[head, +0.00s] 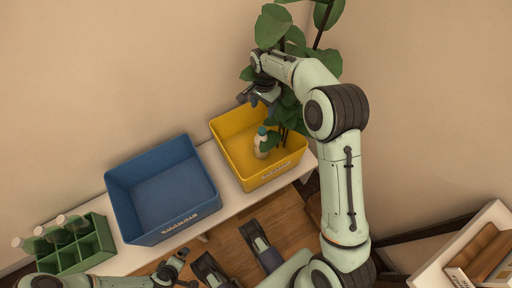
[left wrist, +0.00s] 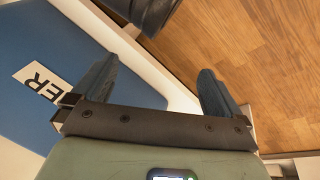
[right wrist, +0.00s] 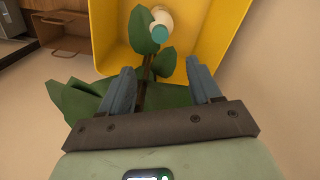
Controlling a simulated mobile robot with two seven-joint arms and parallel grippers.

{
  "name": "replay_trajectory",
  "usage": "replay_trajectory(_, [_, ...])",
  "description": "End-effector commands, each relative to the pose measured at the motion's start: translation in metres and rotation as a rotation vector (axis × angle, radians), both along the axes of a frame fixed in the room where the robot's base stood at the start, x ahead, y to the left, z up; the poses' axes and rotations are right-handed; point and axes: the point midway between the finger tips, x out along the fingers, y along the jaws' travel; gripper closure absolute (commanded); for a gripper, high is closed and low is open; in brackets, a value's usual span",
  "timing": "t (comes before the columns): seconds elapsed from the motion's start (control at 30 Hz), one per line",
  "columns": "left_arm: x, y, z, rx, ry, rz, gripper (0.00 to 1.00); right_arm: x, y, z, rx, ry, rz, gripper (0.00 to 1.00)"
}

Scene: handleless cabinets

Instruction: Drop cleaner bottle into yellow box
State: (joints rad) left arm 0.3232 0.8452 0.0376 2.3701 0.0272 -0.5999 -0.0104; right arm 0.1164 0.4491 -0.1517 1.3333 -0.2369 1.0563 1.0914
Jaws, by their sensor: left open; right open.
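The cleaner bottle (head: 261,143), white with a teal cap, stands inside the yellow box (head: 228,159) in the head view. It also shows in the right wrist view (right wrist: 162,20), apart from the fingers. My right gripper (head: 262,103) is open and empty above the back of the yellow box; in its wrist view the fingers (right wrist: 165,92) are spread with leaves between and below them. My left gripper (head: 172,270) is low at the front, below the blue box; its wrist view shows the fingers (left wrist: 155,88) open and empty.
A blue box (head: 160,190) stands left of the yellow box on the white shelf (head: 232,199). A green crate (head: 82,254) with several bottles is at the far left. A leafy plant (head: 285,35) rises behind and beside my right gripper. A white bookcase (head: 470,250) is at right.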

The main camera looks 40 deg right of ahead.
Motion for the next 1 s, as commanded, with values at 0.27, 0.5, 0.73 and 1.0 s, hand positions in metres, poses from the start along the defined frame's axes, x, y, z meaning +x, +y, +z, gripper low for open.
replay_trajectory(0.27, [-0.028,-0.014,0.02,-0.036,0.071,-0.029,0.0,0.001,0.0,0.066,-0.001,-0.005,0.001,0.37])
replay_trajectory(0.5, [-0.04,-0.02,0.026,-0.05,0.103,-0.042,0.0,0.0,0.0,0.09,0.0,-0.002,0.0,0.37])
replay_trajectory(0.73, [-0.041,-0.021,0.026,-0.052,0.108,-0.043,0.0,0.0,0.0,0.092,0.0,0.0,0.0,0.37])
replay_trajectory(1.0, [-0.041,-0.021,0.026,-0.052,0.107,-0.043,0.0,0.0,0.0,0.091,0.0,-0.001,0.0,0.37])
